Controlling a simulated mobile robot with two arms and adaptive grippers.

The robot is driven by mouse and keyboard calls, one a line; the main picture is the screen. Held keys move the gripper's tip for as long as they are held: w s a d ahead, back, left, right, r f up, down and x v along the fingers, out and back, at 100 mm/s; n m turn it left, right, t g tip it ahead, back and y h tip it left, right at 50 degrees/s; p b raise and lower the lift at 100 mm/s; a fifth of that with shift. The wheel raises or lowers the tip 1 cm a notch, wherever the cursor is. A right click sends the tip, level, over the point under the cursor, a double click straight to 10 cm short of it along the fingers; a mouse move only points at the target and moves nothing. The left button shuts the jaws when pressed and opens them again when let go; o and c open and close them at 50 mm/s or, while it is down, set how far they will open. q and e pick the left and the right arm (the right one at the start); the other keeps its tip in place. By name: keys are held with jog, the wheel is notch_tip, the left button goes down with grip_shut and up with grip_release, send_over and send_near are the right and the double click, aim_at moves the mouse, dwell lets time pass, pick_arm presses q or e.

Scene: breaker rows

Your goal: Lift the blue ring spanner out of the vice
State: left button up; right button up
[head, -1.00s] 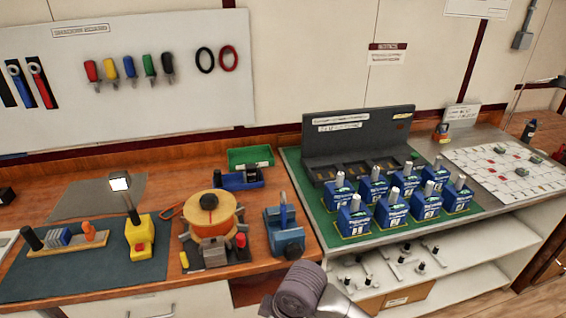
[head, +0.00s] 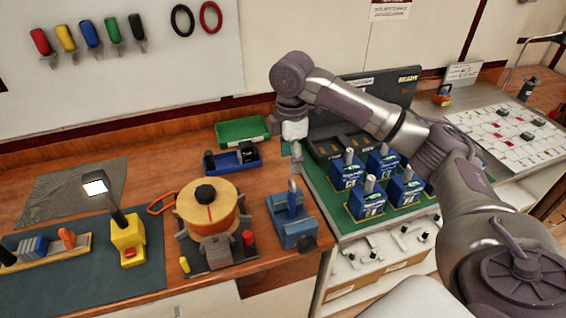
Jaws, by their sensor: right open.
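The blue vice (head: 291,222) stands on the wooden bench at the right end, beside the green mat. The blue ring spanner (head: 292,190) stands upright in the vice's jaws, its upper part showing above them. My right gripper (head: 296,160) points down just above and behind the spanner in the picture. It is open and apart from the spanner, as far as I can tell; its fingers are small here. My left gripper is out of view.
An orange cable reel (head: 208,212) stands left of the vice, with a yellow lamp (head: 127,240) beyond it. A blue tray (head: 232,161) and a green tray (head: 242,131) lie behind. Several blue breakers (head: 366,200) stand on the green mat to the right.

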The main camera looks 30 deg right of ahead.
aim_at(292, 196)
jog(key=shift+s+f+p, duration=0.3)
jog(key=shift+s+f, duration=0.55)
jog(key=shift+s, duration=0.1)
notch_tip(292, 196, down, 3)
jog(key=shift+f+p, duration=0.2)
jog(key=shift+p, duration=0.2)
jog(key=f, duration=0.2)
jog(key=f+p, duration=0.1)
jog(key=f, duration=0.3)
jog(key=shift+w+f, duration=0.25)
jog(key=shift+f, duration=0.6)
jog(key=c, duration=0.5)
grip_shut()
pick_arm(q)
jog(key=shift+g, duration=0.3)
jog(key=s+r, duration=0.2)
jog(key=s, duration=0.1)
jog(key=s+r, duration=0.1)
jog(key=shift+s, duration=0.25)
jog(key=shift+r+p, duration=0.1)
jog(key=shift+p, duration=0.3)
